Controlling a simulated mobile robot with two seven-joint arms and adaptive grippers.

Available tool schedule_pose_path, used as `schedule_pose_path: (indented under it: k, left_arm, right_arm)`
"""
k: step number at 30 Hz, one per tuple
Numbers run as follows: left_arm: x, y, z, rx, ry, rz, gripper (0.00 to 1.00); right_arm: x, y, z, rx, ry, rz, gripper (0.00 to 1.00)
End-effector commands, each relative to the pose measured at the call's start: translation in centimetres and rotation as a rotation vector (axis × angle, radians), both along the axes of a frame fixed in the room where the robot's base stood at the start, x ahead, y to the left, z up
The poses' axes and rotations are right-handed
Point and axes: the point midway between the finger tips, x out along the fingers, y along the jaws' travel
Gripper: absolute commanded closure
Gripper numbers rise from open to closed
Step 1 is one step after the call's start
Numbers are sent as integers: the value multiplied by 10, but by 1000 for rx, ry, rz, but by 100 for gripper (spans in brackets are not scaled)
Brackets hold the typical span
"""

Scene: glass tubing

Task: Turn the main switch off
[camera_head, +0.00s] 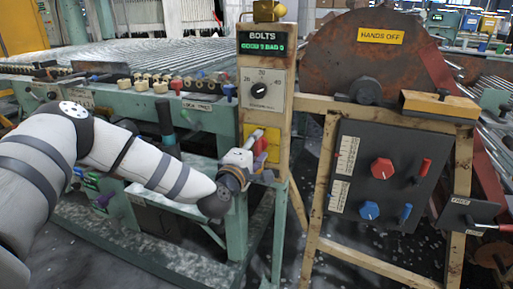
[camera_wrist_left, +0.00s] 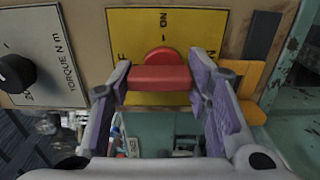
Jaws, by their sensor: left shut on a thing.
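The main switch is a red knob with a bar handle (camera_wrist_left: 160,78) on a yellow plate (camera_wrist_left: 205,30). In the left wrist view the bar lies level across the picture, below the plate's "ON" lettering; the other lettering is mostly hidden. My left gripper (camera_wrist_left: 162,84) has one finger at each end of the bar and is shut on it. In the head view my left gripper (camera_head: 243,163) is at the lower front of the wooden BOLTS post (camera_head: 282,120), and largely covers the switch. My right gripper is not in view.
A torque dial (camera_head: 259,90) sits above the switch on the post, under a green display (camera_head: 262,46). A black panel (camera_head: 400,150) with red and blue knobs stands to the right. A green bench (camera_head: 130,100) with several small blocks is behind my left arm.

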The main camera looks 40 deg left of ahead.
Motion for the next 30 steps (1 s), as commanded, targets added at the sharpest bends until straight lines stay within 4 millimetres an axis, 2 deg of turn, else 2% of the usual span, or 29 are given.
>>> schedule_pose_path:
  k: [4, 5, 7, 8, 16, 19, 30]
  left_arm:
    - [0, -1, 1, -3, -1, -2, 83]
    - [0, -1, 1, -3, -1, -2, 53]
    - [0, -1, 1, -3, -1, -2, 37]
    - [0, -1, 1, -3, -1, -2, 35]
    - [0, 0, 0, -1, 0, -1, 35]
    - [-9, -2, -1, -1, 2, -1, 35]
    - [-98, -24, -1, -4, 2, -1, 35]
  right_arm:
    - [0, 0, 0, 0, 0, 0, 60]
    - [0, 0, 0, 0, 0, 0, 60]
    - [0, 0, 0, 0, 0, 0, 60]
    - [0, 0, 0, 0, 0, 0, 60]
    - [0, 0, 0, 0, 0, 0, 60]
    - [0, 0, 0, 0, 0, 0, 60]
    - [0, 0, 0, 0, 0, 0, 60]
